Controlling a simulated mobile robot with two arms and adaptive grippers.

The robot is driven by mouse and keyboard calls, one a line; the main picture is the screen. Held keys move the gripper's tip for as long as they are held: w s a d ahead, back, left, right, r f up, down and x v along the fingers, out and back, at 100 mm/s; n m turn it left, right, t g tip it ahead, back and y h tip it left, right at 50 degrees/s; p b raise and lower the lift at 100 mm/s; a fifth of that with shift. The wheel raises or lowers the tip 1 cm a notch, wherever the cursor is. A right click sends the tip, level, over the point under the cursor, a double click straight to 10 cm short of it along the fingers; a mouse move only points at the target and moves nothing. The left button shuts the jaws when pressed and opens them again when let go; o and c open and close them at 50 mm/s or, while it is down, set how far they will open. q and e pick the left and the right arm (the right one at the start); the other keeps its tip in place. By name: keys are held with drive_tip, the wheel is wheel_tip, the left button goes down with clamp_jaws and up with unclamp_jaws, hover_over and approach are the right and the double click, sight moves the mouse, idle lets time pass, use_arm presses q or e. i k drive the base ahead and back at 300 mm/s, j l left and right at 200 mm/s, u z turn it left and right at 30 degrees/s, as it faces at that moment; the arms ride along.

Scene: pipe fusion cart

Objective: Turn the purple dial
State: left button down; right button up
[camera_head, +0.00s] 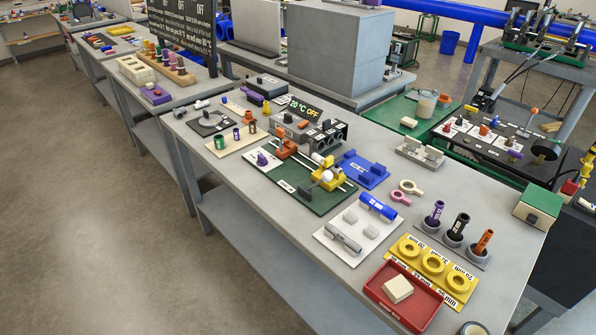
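No arm or gripper of mine shows in the head view. A small purple knob (263,159) stands on a white plate at the left end of the green board on the near bench. It looks like a dial, but its markings are too small to read. Another small purple part (514,155) sits at the edge of the black panel (492,137) on the right, near several coloured knobs. I cannot tell which of these is the purple dial.
The green board (308,198) carries a yellow clamp (331,178). A red tray (405,310) and yellow ring holder (433,262) fill the bench's near end. Open floor (110,220) lies left.

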sight(262, 161)
drive_tip(key=i+j+z, duration=0.35)
drive_tip(key=j, duration=0.15)
drive_tip(key=j+z, duration=0.2)
drive_tip(key=j+u, duration=0.15)
drive_tip(key=u, duration=0.25)
drive_tip(key=j+u, duration=0.15)
drive_tip(key=u, duration=0.3)
drive_tip(key=j+u, duration=0.15)
drive_tip(key=u, duration=0.25)
